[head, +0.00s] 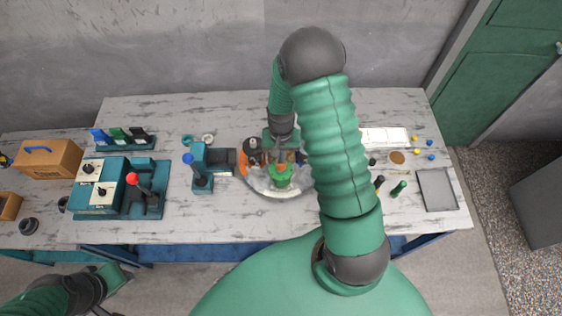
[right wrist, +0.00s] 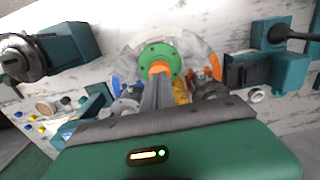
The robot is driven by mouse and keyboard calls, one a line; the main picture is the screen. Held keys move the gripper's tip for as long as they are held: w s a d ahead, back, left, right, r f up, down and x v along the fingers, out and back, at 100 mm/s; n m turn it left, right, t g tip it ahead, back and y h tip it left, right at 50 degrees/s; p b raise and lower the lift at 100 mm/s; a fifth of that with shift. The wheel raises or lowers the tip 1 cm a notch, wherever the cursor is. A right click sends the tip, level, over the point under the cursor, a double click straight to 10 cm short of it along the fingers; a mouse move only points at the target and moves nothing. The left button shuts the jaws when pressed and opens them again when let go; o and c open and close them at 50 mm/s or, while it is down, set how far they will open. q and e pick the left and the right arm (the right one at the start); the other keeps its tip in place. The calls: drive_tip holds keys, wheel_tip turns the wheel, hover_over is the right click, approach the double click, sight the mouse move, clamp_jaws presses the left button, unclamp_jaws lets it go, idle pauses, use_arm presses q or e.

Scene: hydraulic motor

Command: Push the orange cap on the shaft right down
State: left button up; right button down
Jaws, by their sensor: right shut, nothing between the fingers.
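The orange cap (right wrist: 159,68) shows in the right wrist view at the middle of a green round flange (right wrist: 160,55). The shaft under it is hidden. In the head view the green part (head: 281,176) stands on a round pale plate (head: 274,192) at the middle of the table; the cap is not clear there. My right gripper (right wrist: 158,84) is shut and empty, its fingertips at the near edge of the cap; I cannot tell whether they touch it. My left gripper (head: 118,276) is low at the left, away from the table; its fingers are too small to read.
A teal unit with a red-knobbed lever (head: 132,179) and a blue-knobbed device (head: 188,159) stand left of the plate. A grey tray (head: 437,189) and several small parts lie at the right. My right arm hides part of the table.

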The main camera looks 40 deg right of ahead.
wheel_tip(320, 180, up, 7)
drive_tip(key=p, duration=0.5)
drive_tip(key=shift+f, duration=0.15)
idle(0.4)
drive_tip(key=shift+a+f, duration=0.1)
drive_tip(key=s+a+f+n+t+b, duration=0.1)
drive_tip(key=s+a+f+n+b, duration=0.1)
drive_tip(key=a+b, duration=0.5)
drive_tip(key=s+a+f+n+t+b, duration=0.1)
drive_tip(key=s+a+n+b, duration=0.3)
drive_tip(key=b, duration=0.6)
drive_tip(key=shift+a+f+n+t, duration=0.35)
drive_tip(key=shift+a+n, duration=0.65)
drive_tip(key=shift+a, duration=0.75)
